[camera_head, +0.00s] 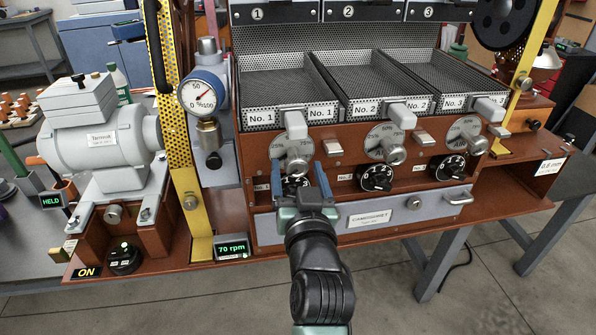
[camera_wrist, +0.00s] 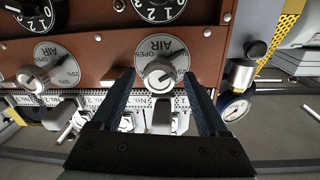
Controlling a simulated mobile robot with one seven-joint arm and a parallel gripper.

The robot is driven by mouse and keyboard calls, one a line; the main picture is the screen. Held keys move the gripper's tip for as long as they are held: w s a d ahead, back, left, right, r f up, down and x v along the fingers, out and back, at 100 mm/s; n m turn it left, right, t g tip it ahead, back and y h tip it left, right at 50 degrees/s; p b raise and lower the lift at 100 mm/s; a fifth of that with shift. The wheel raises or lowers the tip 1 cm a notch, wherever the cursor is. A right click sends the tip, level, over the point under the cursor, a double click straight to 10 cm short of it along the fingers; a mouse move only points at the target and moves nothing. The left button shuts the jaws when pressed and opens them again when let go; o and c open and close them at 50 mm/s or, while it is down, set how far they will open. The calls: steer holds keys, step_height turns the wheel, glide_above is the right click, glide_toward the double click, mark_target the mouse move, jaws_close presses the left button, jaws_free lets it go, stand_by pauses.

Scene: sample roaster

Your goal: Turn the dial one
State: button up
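Dial one is the black numbered dial (camera_head: 298,182) at the left of the lower dial row. In the head view it is partly hidden behind my gripper. In the wrist view, which is upside down, its numbered face (camera_wrist: 158,14) shows at the top, cut by the frame. My gripper (camera_head: 297,166) is open and empty in front of the panel, its blue fingers spread. In the wrist view the silver knob of the No. 1 air dial (camera_wrist: 158,75) appears between the fingertips (camera_wrist: 160,78). I cannot tell how far the tips are from the panel.
Two more black dials (camera_head: 376,178) (camera_head: 447,167) and air dials sit to the right. Mesh trays (camera_head: 290,87) with jutting handles are above. A grey drawer (camera_head: 370,217) is below. A yellow post (camera_head: 190,205) and pressure gauge (camera_head: 203,92) stand left.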

steer(key=shift+s, duration=0.1)
steer(key=s+d, duration=0.2)
steer(key=s, duration=1)
steer(key=shift+s+d, duration=0.25)
steer(key=s+r+t+h+p, duration=0.1)
steer(key=r+p, duration=0.5)
steer(key=r, duration=1.2)
steer(key=s+r+t+h+p, duration=0.1)
steer(key=s+r+t+p, duration=0.3)
steer(key=r, duration=1.5)
steer(key=s+d+r+t+h+p, duration=0.1)
steer(key=r+t+p, duration=0.3)
steer(key=r+p, duration=0.5)
step_height(320, 180, up, 10)
steer(key=shift+s+r+m+t, duration=0.1)
steer(key=shift+s+m+t, duration=0.25)
steer(key=shift+s, duration=0.4)
